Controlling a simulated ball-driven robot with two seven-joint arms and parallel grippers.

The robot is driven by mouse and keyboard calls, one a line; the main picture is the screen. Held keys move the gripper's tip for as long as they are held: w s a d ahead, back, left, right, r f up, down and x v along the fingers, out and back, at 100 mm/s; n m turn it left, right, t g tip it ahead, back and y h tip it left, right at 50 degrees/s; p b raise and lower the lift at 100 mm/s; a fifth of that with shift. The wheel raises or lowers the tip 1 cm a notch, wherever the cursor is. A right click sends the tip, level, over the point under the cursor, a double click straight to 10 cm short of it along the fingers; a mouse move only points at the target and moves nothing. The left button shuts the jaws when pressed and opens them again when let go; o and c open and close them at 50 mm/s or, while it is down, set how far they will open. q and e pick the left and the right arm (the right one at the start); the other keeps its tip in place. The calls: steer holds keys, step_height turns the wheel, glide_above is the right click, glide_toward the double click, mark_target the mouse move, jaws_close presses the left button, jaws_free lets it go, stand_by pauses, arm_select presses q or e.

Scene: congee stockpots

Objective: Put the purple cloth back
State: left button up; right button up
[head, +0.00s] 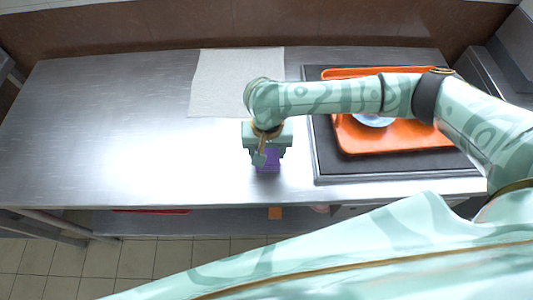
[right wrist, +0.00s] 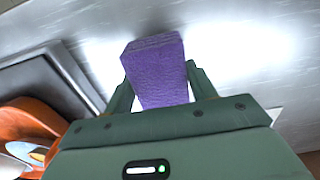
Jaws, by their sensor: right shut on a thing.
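The purple cloth (head: 268,160) is a small folded block near the front edge of the steel counter in the head view. It also shows in the right wrist view (right wrist: 157,70), held between the fingers. My right gripper (head: 266,157) points down and is shut on the purple cloth. In the right wrist view its fingers (right wrist: 160,85) stand on both sides of the cloth. Whether the cloth touches the counter is hard to tell. My left gripper is not in view.
A white sheet (head: 220,85) lies at the back of the counter (head: 110,130). To the right, an orange tray (head: 385,138) with a pale blue dish (head: 372,120) sits on a dark board (head: 335,165), partly behind my right arm. The counter's left side is clear.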

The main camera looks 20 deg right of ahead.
mark_target(267, 150)
steer(key=shift+f, duration=0.9)
steer(key=shift+r, duration=0.25)
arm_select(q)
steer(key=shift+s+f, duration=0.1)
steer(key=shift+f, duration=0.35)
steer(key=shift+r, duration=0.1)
arm_select(e)
steer(key=shift+f, duration=0.1)
steer(key=o, duration=1)
steer(key=shift+c, duration=0.2)
arm_select(q)
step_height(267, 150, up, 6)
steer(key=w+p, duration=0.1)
steer(key=p, duration=0.5)
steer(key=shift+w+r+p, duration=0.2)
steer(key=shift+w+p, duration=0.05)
steer(key=shift+p, duration=0.1)
arm_select(e)
step_height(267, 150, up, 12)
